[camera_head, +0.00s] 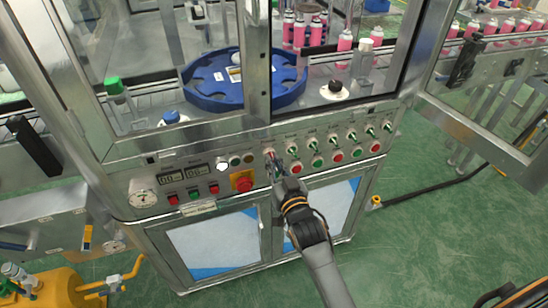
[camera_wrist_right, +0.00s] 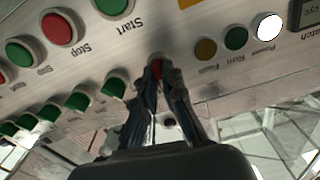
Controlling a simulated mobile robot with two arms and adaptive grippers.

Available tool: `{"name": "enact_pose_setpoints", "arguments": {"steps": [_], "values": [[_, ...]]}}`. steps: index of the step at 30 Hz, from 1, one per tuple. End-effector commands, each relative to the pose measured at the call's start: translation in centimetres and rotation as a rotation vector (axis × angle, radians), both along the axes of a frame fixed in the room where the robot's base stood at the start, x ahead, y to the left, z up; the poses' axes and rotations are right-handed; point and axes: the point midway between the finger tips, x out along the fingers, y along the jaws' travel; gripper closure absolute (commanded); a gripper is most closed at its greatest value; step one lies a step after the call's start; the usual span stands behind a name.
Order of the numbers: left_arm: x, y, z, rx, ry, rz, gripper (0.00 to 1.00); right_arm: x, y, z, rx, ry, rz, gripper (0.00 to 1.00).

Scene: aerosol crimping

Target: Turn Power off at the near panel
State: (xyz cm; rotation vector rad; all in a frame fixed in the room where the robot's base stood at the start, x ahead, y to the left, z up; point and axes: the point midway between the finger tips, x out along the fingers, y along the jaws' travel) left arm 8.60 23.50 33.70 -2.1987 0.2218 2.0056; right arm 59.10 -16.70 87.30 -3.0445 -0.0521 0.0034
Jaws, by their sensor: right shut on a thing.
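The near panel (camera_head: 205,165) is a slanted metal front with knobs, buttons and small displays. A row of toggle switches with green levers runs along its right half. My right gripper (camera_head: 275,168) reaches up to the left end of this row. Its fingers are shut on a switch with a red lever (camera_wrist_right: 157,68), mostly hidden between the fingertips. The round Power lamp (camera_head: 223,167) is bright white and also shows in the wrist view (camera_wrist_right: 269,26). The Run lamp (camera_wrist_right: 236,38) and Fault lamp (camera_wrist_right: 205,49) look dark. My left gripper is not in view.
A red emergency stop knob (camera_head: 243,180) on a yellow plate sits just left of my gripper. Green and red Start and Stop buttons (camera_head: 337,155) line the panel to the right. A blue turntable (camera_head: 225,88) stands behind glass above.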

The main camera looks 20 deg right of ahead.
Motion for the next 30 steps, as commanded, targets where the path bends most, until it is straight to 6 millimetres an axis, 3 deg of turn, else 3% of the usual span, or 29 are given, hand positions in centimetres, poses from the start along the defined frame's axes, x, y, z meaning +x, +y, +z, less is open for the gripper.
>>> {"name": "enact_pose_setpoints", "arguments": {"steps": [15, 30], "values": [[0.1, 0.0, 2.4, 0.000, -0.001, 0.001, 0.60, 0.0, 0.0, 0.1, -0.446, -0.015, 0.000, 1.00], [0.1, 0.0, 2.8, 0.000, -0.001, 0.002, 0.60, 0.0, 0.1, 0.0, -0.629, -0.022, 0.000, 1.00]]}}
